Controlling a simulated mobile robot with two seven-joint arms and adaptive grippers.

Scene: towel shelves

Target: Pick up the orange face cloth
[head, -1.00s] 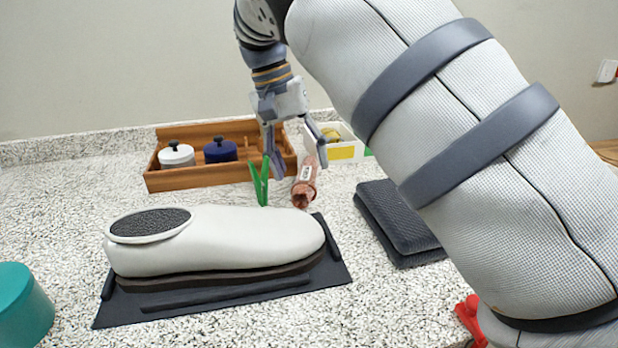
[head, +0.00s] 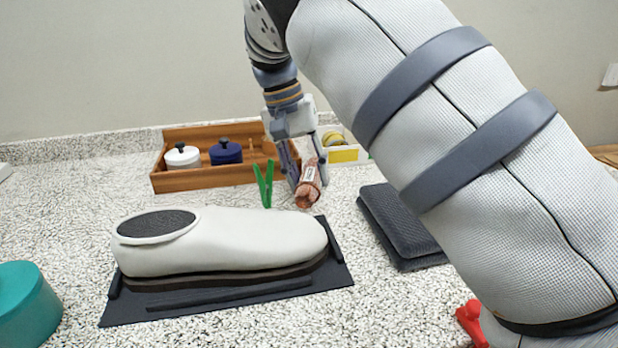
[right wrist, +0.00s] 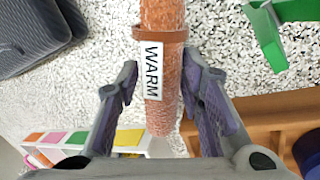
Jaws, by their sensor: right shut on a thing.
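The orange face cloth (head: 308,190) is a rolled, fuzzy cloth with a brown band and a white label, lying on the speckled counter behind the shoe-shaped object. In the right wrist view the roll (right wrist: 163,110) carries a label reading "WARM" and runs between the two fingers. My right gripper (head: 305,175) is down at the roll, shut on it, one finger on each side. In the right wrist view the gripper (right wrist: 160,75) straddles the roll near its label. The cloth still appears at counter level. My left gripper is not in view.
A green clip-like object (head: 264,184) stands close left of the cloth. A wooden tray (head: 200,180) with two lidded jars and a white organiser (head: 345,152) are behind. The pale shoe-shaped object (head: 230,240) is in front; folded dark towels (head: 400,228) are at right.

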